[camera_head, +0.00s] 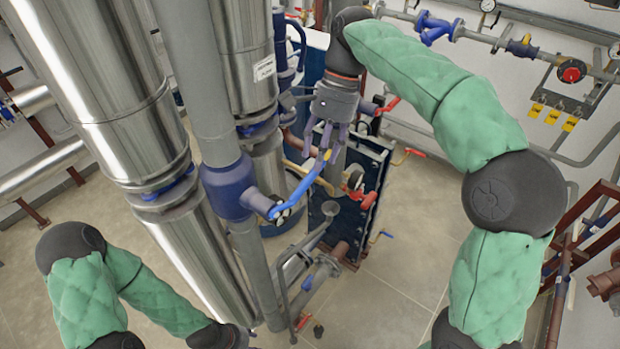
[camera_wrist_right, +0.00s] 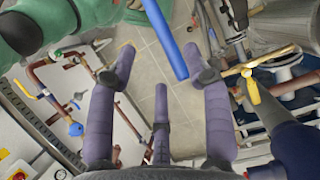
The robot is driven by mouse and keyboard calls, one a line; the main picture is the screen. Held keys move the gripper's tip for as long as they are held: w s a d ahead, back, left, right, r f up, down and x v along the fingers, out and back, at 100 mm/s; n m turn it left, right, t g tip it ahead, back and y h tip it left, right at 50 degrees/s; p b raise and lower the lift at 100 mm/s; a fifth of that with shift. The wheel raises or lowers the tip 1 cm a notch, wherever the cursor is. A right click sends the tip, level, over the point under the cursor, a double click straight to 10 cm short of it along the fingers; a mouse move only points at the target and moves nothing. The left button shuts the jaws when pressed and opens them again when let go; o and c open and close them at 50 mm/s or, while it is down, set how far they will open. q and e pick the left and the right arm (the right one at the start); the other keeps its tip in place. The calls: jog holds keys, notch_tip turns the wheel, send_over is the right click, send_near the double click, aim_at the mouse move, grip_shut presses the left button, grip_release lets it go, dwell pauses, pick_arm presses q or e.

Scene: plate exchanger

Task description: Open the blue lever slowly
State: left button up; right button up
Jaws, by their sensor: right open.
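The blue lever (camera_head: 306,188) is a long handle slanting up and right from a blue valve body (camera_head: 228,188) on the grey vertical pipe. My right gripper (camera_head: 326,148) comes down from above with purple fingers spread, near the lever's upper end. In the right wrist view the blue lever (camera_wrist_right: 166,40) runs down between the tips of the open fingers (camera_wrist_right: 158,50), with gaps visible on both sides. I cannot tell how far it is in depth. My left arm shows at the lower left; its gripper is out of frame.
Large shiny cylinders (camera_head: 105,90) stand close on the left. The dark plate exchanger (camera_head: 365,205) with red handles stands just behind and right of the gripper. Pipes with gauges and a red knob (camera_head: 571,71) line the right wall. Tiled floor (camera_head: 410,270) is open at right.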

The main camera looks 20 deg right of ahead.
aim_at(313, 175)
jog(key=x, duration=0.6)
jog(key=shift+a, duration=0.1)
jog(key=shift+w+a+f, duration=0.1)
jog(key=shift+a+f, duration=0.15)
jog(key=shift+d, duration=0.1)
grip_shut()
